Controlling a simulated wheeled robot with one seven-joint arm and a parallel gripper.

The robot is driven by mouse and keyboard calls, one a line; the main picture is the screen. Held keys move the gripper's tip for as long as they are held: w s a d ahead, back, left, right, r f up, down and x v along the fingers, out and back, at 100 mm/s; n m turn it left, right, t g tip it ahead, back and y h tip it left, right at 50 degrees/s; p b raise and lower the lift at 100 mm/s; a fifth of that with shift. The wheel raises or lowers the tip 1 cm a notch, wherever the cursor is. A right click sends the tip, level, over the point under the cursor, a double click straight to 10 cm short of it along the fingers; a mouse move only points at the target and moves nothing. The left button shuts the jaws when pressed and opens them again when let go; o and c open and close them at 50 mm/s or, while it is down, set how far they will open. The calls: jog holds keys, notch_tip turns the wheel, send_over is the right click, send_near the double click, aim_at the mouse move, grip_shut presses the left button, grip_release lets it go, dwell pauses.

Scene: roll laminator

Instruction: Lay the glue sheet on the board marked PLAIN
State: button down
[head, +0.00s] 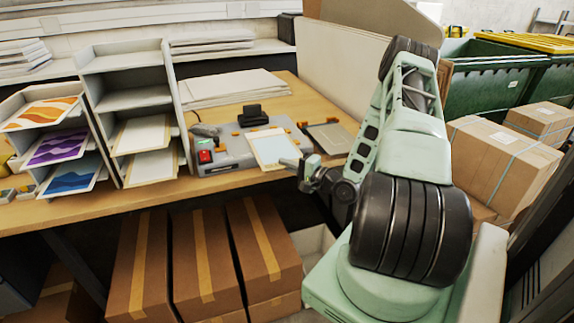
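A pale sheet with a light-blue middle and a cream border (271,148) is over the front of the grey roll laminator (225,155); it may be the glue sheet. My gripper (294,164) is at the sheet's front right corner, touching or just beside it. The fingers are too small to tell whether they are shut on it. White sheets or boards with tan edges lie in the middle rack, one on an upper shelf (142,134) and one on the lowest (150,165). No PLAIN marking is legible, so I cannot tell which board it is.
Orange (41,113), purple (58,147) and blue (70,176) prints lie in the left rack. A stack of white sheets (232,88) is behind the laminator. A grey plate (331,136) lies right of it. Cardboard boxes (205,262) stand under the wooden table (120,205).

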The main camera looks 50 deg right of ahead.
jog(key=c, duration=1.6)
grip_release()
jog(key=shift+s, duration=0.1)
jog(key=s+b, duration=0.1)
jog(key=s, duration=0.4)
jog(key=s+d+b, duration=0.1)
jog(key=s, duration=0.5)
jog(key=s+b, duration=0.2)
jog(key=s, duration=0.4)
jog(key=shift+d, duration=0.2)
jog(key=shift+s, duration=0.1)
